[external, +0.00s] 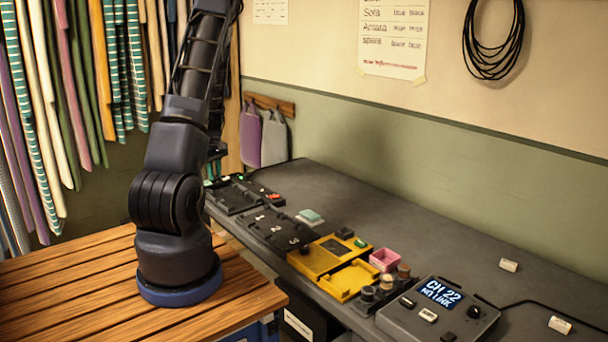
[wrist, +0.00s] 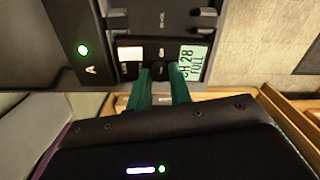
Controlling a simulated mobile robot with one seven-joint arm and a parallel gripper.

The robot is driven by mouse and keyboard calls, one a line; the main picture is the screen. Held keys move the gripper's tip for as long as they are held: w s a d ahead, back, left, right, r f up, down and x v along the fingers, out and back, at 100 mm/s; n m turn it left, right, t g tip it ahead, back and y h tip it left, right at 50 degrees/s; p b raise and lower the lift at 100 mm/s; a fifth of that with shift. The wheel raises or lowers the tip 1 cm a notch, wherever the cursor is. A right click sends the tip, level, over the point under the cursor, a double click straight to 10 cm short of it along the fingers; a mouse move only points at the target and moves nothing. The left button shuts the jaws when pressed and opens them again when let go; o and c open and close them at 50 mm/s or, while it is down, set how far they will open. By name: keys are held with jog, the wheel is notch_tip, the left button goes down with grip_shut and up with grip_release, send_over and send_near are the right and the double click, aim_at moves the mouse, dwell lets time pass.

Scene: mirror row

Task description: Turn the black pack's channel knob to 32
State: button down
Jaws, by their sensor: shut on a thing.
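In the wrist view the black pack (wrist: 124,41) lies in a dark dock. Its pale green screen (wrist: 193,60) reads CH 28 and FULL. My gripper (wrist: 160,80) reaches it with two green fingers, shut on the small dark channel knob (wrist: 160,70) beside the screen. The fingers partly hide the knob, and its pointer cannot be made out. In the external view my arm hides most of the gripper and the pack at the far end of the bench.
A green light (wrist: 82,49) marked A glows on the dock. In the external view a grey receiver (external: 437,312) shows CH 22 and NO LOCK. A yellow tray (external: 330,257), a pink box (external: 385,259) and a numbered black rack (external: 272,228) stand along the grey bench (external: 430,225).

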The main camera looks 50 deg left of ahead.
jog(key=shift+m, duration=1.2)
jog(key=c, duration=1.5)
grip_release()
jog(key=shift+c, duration=0.2)
notch_tip(320, 180, up, 11)
jog(key=shift+f, duration=0.1)
